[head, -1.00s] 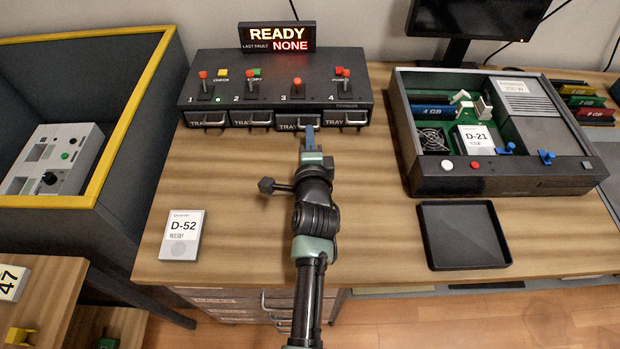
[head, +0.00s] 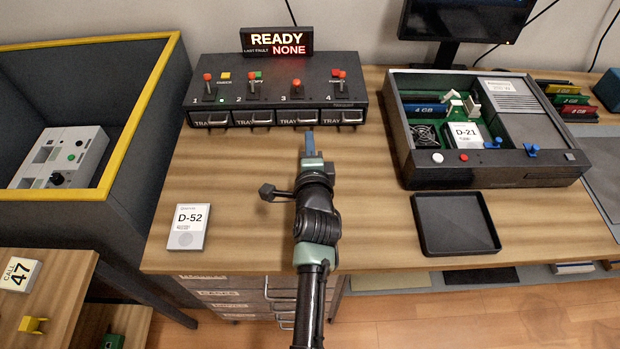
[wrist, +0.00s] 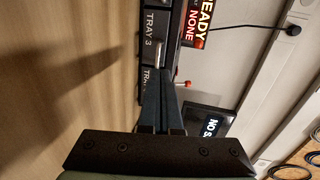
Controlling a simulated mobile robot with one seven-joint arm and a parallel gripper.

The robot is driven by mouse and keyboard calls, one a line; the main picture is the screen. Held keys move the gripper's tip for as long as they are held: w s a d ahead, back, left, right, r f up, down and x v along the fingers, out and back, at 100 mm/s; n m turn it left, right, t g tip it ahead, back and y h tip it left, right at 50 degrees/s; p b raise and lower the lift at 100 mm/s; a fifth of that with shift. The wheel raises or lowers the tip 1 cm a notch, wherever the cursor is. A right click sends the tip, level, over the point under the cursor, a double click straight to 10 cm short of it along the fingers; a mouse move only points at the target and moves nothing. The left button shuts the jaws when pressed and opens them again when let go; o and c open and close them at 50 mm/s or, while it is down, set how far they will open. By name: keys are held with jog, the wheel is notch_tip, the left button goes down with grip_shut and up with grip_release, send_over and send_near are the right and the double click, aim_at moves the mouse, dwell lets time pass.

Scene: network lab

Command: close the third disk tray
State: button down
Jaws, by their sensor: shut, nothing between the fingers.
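The black disk unit (head: 275,90) stands at the back of the bench, with a row of trays numbered 1 to 4 along its front. The third tray (head: 297,118) has a metal handle and looks level with the fronts beside it. In the wrist view its label reads TRAY 3 (wrist: 155,28). The fingers also show in the wrist view (wrist: 155,88). A small strip of bench seems to separate the fingertips from the tray fronts.
A sign above the unit (head: 277,40) reads READY, last fault NONE. Disk D-52 (head: 187,228) lies on the bench at left. An open computer case (head: 490,172) and an empty black tray (head: 455,222) are at right. The bench between is clear.

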jog(key=p+v, duration=0.1)
jog(key=v, duration=0.3)
jog(key=p+v, duration=0.1)
jog(key=v, duration=0.3)
jog(key=shift+f, duration=0.25)
jog(key=shift+s, duration=0.1)
